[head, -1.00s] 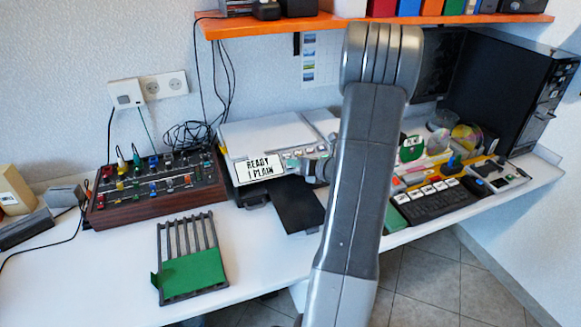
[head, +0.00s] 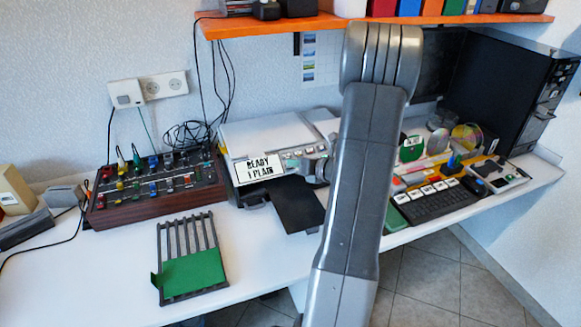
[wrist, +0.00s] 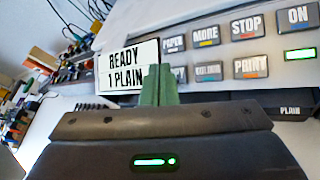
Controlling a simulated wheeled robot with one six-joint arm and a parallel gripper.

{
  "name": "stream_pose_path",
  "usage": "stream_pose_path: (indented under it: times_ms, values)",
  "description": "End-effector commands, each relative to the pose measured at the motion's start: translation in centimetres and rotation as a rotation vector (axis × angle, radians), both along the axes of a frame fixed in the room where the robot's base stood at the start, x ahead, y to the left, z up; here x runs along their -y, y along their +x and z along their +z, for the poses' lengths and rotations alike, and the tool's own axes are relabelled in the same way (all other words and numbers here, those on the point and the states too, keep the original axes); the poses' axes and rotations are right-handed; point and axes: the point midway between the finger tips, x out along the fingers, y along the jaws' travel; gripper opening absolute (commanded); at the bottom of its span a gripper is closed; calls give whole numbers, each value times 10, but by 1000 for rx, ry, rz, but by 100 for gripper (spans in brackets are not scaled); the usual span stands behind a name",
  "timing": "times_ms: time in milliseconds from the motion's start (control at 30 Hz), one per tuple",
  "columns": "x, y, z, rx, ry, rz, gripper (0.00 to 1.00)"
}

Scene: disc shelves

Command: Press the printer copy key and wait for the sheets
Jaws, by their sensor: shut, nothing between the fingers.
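The printer (head: 262,132) stands at the back of the desk, and its display (head: 258,168) reads "READY 1 PLAIN". The display also shows in the wrist view (wrist: 126,66). Beside it are two rows of grey keys. The copy key (wrist: 180,75) is in the lower row at the left, its label partly hidden by my green fingertips. My gripper (wrist: 158,80) is shut and empty, with its tips in front of the panel between the display and the copy key. I cannot tell whether they touch a key. In the head view my arm hides part of the printer's right side.
A dark tray (head: 296,205) sticks out at the printer's front. A rack with a green panel (head: 192,270) lies on the desk in front. A mixer box (head: 155,190) stands left, a keyboard (head: 440,202) right. An orange shelf (head: 270,26) hangs above.

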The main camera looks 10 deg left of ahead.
Motion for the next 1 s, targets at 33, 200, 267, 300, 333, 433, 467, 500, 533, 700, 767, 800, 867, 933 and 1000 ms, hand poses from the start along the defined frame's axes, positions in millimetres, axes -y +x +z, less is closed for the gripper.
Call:
stream_pose_path:
  times_ms: [33, 200, 267, 300, 333, 433, 467, 500, 533, 700, 767, 800, 867, 933, 1000]
  values:
    - [0, 0, 0, 0, 0, 0, 0]
    - [-1, 1, -4, 0, 0, 0, 0]
    - [-2, 2, -6, 0, 0, 0, 0]
    - [-2, 3, -7, 0, 0, 0, 0]
    - [-2, 3, -7, 0, 0, 0, 0]
    - [-3, 4, -7, 1, 0, 0, 0]
    - [-2, 3, -7, 1, 0, 0, 0]
    - [-2, 3, -7, 0, 0, 0, 0]
    - [-2, 3, -7, 0, 0, 0, 0]
    - [-2, 3, -7, 0, 0, 0, 0]
    - [-2, 4, -8, 0, 0, 0, 0]
    - [-3, 4, -8, 0, 0, 0, 0]
    - [-3, 4, -9, 0, 0, 0, 0]
    - [-3, 4, -10, 0, 0, 0, 0]
    - [-3, 5, -10, 0, 0, 0, 0]
